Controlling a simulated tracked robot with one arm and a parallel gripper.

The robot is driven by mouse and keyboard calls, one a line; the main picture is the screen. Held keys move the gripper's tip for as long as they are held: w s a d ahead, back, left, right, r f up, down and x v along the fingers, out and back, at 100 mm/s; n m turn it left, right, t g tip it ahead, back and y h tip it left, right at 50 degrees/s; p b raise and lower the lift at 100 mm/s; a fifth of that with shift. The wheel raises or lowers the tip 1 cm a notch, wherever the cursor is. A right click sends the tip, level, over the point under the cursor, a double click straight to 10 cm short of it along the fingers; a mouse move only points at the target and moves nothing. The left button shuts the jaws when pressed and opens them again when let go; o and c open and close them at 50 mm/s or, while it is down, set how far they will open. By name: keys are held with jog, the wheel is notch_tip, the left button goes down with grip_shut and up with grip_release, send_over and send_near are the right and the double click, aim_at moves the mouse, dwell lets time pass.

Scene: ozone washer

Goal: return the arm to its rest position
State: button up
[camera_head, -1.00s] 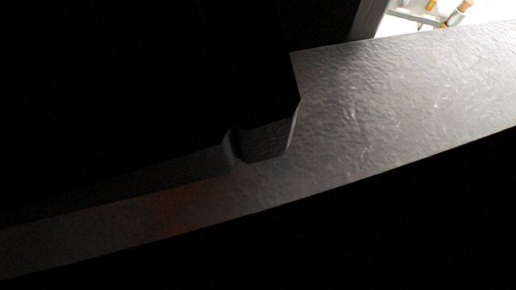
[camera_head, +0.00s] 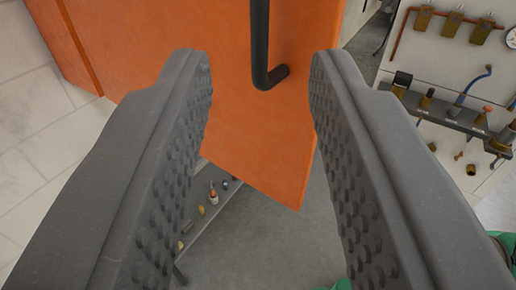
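My gripper (camera_head: 260,70) fills the foreground of the head camera view, with one dark grey, studded finger on each side. The fingers are wide apart and nothing is between them. Beyond them is an orange panel (camera_head: 215,110) that looks like a door, with a black bar handle (camera_head: 260,45) near its right part. The handle shows in the gap between the fingertips, and I see no finger touching it. The rest of my arm is out of view.
A pale pegboard (camera_head: 425,60) with tools, a dark shelf (camera_head: 445,112) and a gauge (camera_head: 511,38) is at the right. A low shelf (camera_head: 208,222) with small items is below the panel. Grey floor (camera_head: 300,245) is open below. A tiled wall (camera_head: 35,120) is at the left.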

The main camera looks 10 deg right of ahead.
jog(key=shift+s, duration=0.1)
dwell(0.5)
jog(key=w+d+r+y, duration=0.1)
jog(key=d+r+y, duration=0.3)
jog(key=r, duration=0.9)
jog(key=w+d+r, duration=0.4)
jog(key=d+r, duration=0.3)
jog(key=d, duration=0.1)
jog(key=w+d+r, duration=0.5)
jog(key=d+r, duration=0.2)
jog(key=d, duration=0.1)
jog(key=w+d+r+m+b, duration=0.1)
jog(key=w+d+r+m, duration=0.1)
jog(key=w+d, duration=1.3)
jog(key=w+d+f+n+g+h, duration=0.1)
jog(key=w+d+f, duration=0.7)
jog(key=w, duration=0.3)
jog(key=w+d+f+n+g, duration=0.1)
jog(key=w+d+f+n, duration=0.1)
jog(key=w+d+f, duration=0.6)
jog(key=w+f+b, duration=0.1)
jog(key=w+f, duration=0.1)
jog(key=w, duration=0.1)
jog(key=shift+w+h, duration=0.3)
jog(key=shift+h, duration=0.1)
